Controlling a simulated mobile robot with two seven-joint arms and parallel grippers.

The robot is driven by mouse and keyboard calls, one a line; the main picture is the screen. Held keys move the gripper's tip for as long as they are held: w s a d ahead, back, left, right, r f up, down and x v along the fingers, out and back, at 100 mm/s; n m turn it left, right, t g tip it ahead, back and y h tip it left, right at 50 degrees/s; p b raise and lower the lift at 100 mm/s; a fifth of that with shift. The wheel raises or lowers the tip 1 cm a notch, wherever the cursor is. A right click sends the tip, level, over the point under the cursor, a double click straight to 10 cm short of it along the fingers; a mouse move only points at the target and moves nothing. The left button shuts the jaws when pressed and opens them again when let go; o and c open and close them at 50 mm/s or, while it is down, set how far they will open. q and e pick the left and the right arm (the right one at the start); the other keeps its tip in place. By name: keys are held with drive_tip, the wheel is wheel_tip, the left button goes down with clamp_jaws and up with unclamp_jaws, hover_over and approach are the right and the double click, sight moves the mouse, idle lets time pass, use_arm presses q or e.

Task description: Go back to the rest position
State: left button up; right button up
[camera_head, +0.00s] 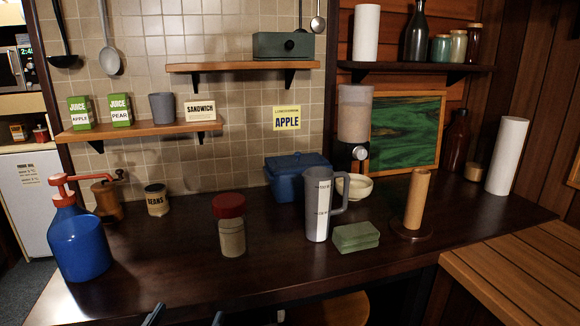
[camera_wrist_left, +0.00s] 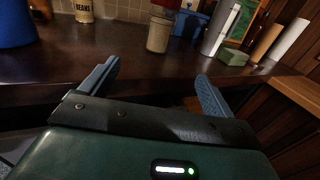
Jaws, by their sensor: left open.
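My left gripper shows at the bottom edge of the head view (camera_head: 186,316), where only its two blue fingertips are in sight. In the left wrist view the gripper (camera_wrist_left: 158,85) is open, its two blue fingers wide apart with nothing between them. It is in front of the dark counter (camera_head: 165,262), near the counter's front edge and apart from the things on it. My right gripper is in neither view.
A blue pump bottle (camera_head: 78,245), a red-lidded jar (camera_head: 231,228), a grey measuring pitcher (camera_head: 319,205), a green sponge block (camera_head: 356,236) and a wooden holder (camera_head: 416,200) stand on the counter. A stool (camera_head: 330,310) is below the front edge. The counter's front left is clear.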

use_arm(q)
drive_tip(key=s+d+f+n+g+p, duration=0.1)
drive_tip(key=s+f+n, duration=0.3)
drive_tip(key=n, duration=0.7)
drive_tip(key=s+d+f+n+g+h+p, duration=0.1)
drive_tip(key=s+f+n+g, duration=0.3)
drive_tip(key=f+n, duration=0.4)
drive_tip(key=s+d+f+n+g+p, duration=0.1)
drive_tip(key=s+f+n, duration=0.5)
drive_tip(key=n, duration=0.9)
drive_tip(key=shift+f+g+h, duration=0.3)
drive_tip(key=shift+f+g, duration=0.25)
drive_tip(key=shift+g, duration=0.15)
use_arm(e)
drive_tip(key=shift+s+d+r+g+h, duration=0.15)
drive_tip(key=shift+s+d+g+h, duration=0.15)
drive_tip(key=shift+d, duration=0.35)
use_arm(q)
drive_tip(key=shift+d, duration=0.1)
